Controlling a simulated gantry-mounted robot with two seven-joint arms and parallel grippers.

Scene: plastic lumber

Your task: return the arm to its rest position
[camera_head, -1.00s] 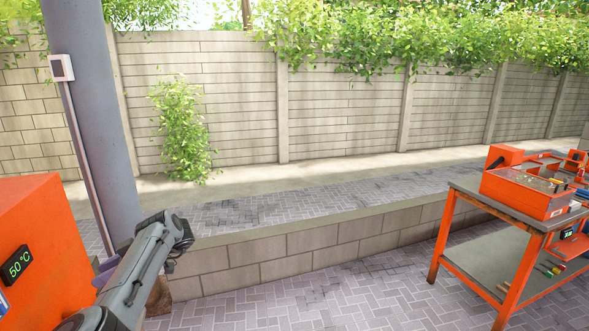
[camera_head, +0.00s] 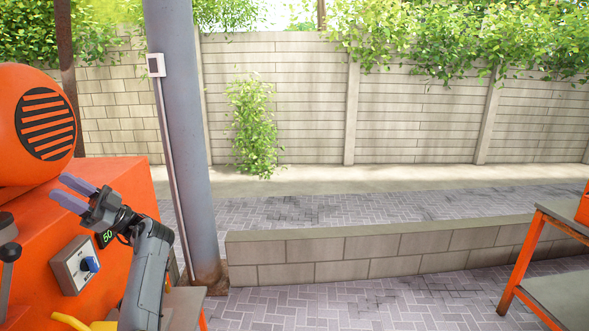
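My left gripper (camera_head: 75,193) shows at the left of the head view, at the end of my grey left arm. Its two purple-grey fingers point up and left, with a gap between them. I see nothing between the fingers. It is in front of the orange machine (camera_head: 130,185); I cannot tell how far it is from the machine's surface. My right gripper is not in view.
A grey post (camera_head: 180,130) stands just behind. A low block wall (camera_head: 390,250) runs across. An orange-framed table (camera_head: 530,265) is at the right edge. The paving between is clear.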

